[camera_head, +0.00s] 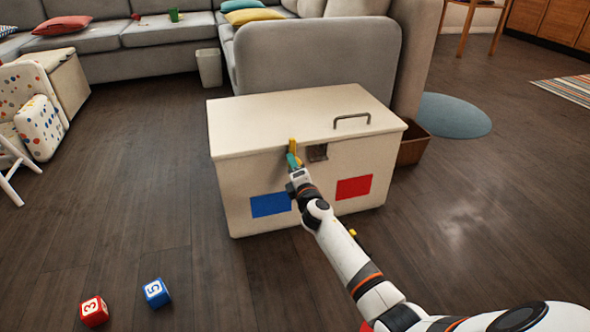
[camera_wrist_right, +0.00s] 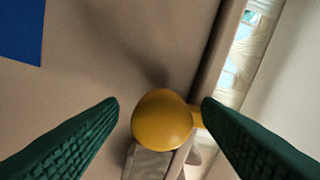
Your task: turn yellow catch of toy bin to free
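The toy bin (camera_head: 235,169) is a cream box with its lid down. Its yellow catch (camera_head: 292,144) is at the upper front, just under the lid edge. My right gripper (camera_head: 293,161), with green fingers, is at the catch and partly covers it. In the right wrist view, the round yellow knob of the catch (camera_wrist_right: 162,120) lies between the two spread fingers (camera_wrist_right: 160,103). A gap shows on the left; the right finger is close to the knob, and I cannot tell whether it touches. My left gripper is out of view.
The lid carries a metal handle (camera_head: 352,119), and a dark latch (camera_head: 317,153) sits right of the catch. A grey sofa (camera_head: 310,60) stands behind the bin, and a brown box (camera_head: 413,147) at its right. Red (camera_head: 94,311) and blue (camera_head: 157,293) number blocks lie front left. The left floor is mostly clear.

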